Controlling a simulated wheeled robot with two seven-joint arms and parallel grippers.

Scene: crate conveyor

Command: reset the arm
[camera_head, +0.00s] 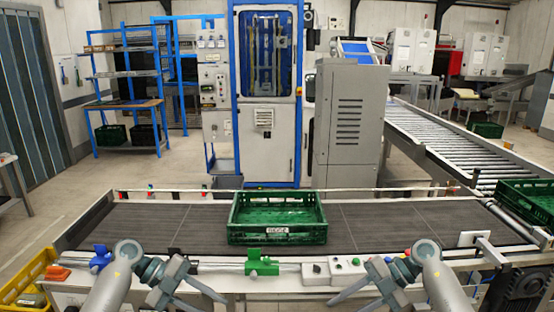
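My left gripper (190,298) is at the lower left, in front of the conveyor's near edge. Its fingers are spread and nothing shows between them. My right gripper (368,300) is at the lower right in a mirrored pose, also spread and empty. Both arms come in from the bottom of the picture. Both grippers appear apart from the green crate (277,238), which sits upright on the belt between and beyond them. The crate looks empty and has a white label on its near side.
The dark conveyor belt (370,227) runs across in front of me. Its near rail carries a control box with buttons (346,267), a green clamp (261,263) and a blue part (101,258). A yellow crate (27,277) stands at lower left; another green crate (527,203) is at right.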

